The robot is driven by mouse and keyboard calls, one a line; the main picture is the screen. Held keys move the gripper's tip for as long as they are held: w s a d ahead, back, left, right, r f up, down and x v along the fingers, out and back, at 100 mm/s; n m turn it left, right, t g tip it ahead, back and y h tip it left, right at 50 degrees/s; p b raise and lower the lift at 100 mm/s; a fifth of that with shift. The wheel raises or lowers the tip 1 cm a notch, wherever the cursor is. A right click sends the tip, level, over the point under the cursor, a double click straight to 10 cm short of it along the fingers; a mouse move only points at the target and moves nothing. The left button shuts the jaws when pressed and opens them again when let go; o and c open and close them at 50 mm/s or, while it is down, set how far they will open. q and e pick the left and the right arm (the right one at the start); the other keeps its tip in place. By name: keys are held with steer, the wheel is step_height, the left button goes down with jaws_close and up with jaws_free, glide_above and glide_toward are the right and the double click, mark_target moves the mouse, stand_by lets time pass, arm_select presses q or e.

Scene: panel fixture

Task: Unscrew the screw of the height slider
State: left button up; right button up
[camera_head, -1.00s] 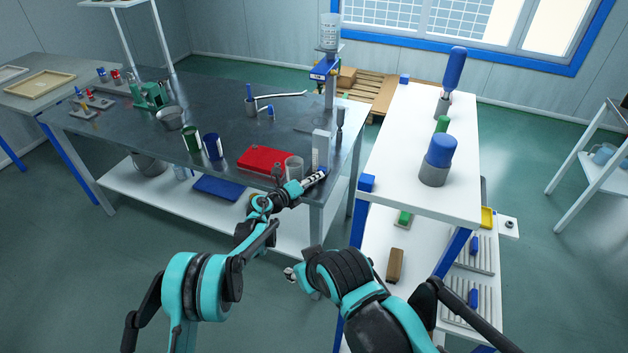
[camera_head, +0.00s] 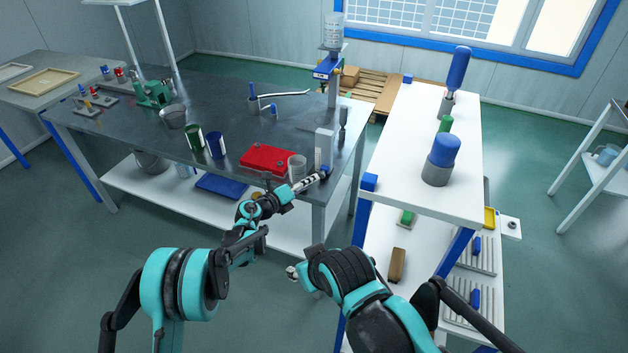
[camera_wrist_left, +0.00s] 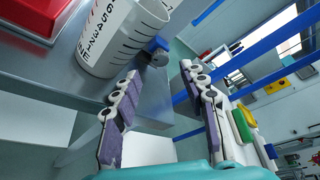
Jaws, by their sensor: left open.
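The height slider is a small blue block (camera_wrist_left: 158,44) beside a white scale-marked body (camera_wrist_left: 118,36) in the left wrist view. Its screw, a grey round knob (camera_wrist_left: 159,59), faces my left gripper (camera_wrist_left: 160,70). The two fingers are open on either side of the knob, with a gap to it. In the head view, the upright post of the slider (camera_head: 323,147) stands at the table's front right corner, and my left gripper (camera_head: 312,181) is just in front of its blue part. My right gripper (camera_head: 292,272) hangs low; its fingers are too small to read.
A red case (camera_head: 267,158) and a clear cup (camera_head: 297,166) stand close left of the post on the dark table (camera_head: 240,110). The white bench (camera_head: 410,180) on the right carries blue and green pieces. Open floor lies between.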

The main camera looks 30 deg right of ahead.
arm_select(q)
steer(key=shift+v, duration=1.5)
